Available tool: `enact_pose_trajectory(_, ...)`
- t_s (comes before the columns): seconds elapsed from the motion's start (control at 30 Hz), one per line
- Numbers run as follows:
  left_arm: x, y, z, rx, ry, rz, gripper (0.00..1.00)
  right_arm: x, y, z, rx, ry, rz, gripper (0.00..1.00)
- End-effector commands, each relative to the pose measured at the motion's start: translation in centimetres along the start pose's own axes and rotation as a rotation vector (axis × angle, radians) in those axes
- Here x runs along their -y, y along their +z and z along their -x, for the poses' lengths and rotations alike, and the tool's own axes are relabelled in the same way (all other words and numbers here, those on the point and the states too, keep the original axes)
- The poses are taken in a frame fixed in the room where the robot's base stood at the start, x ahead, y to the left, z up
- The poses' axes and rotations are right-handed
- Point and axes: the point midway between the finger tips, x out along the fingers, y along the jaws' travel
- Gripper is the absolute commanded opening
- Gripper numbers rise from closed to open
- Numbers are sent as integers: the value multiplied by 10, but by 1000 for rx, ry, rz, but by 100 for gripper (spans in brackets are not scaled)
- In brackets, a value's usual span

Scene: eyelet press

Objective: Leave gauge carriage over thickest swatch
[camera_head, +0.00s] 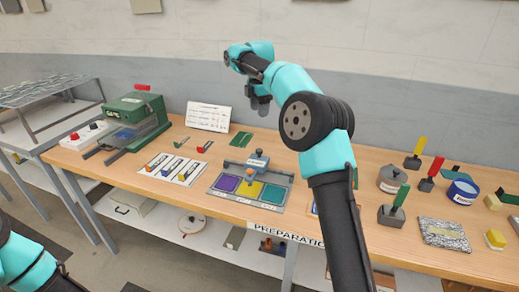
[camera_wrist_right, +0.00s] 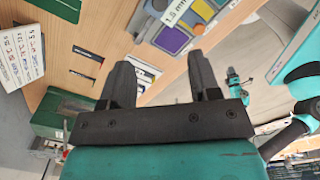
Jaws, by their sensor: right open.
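A grey gauge tray (camera_head: 214,190) lies on the bench. It holds a purple swatch (camera_head: 226,183), a yellow swatch (camera_head: 248,190) and a teal swatch (camera_head: 272,194) in a row. The blue gauge carriage (camera_head: 258,160) sits at the tray's back edge, around the middle; an orange piece (camera_head: 249,177) is just in front of it, over the yellow swatch. In the right wrist view, the purple swatch (camera_wrist_right: 173,39) and a thickness label (camera_wrist_right: 175,12) show at the top. My right gripper (camera_head: 262,100) is raised above and behind the tray, open and empty (camera_wrist_right: 160,82). My left gripper is out of frame.
A green press (camera_head: 135,112) stands at the left, with a white card of tools (camera_head: 174,168) beside the tray. A sign (camera_head: 208,116) stands behind. My right arm hides part of the bench right of the tray.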

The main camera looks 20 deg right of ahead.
Motion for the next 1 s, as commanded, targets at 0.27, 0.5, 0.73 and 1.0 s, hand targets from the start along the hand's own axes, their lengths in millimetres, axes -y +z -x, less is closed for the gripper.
enact_pose_trajectory(0.27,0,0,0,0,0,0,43,0,0,-26,0,-2,-1,57)
enact_pose_trajectory(0.5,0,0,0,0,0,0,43,1,0,-66,0,-4,0,57)
enact_pose_trajectory(0.73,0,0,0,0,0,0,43,0,0,-106,-1,-3,-1,57)
enact_pose_trajectory(1.0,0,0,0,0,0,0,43,0,0,-150,0,-2,0,57)
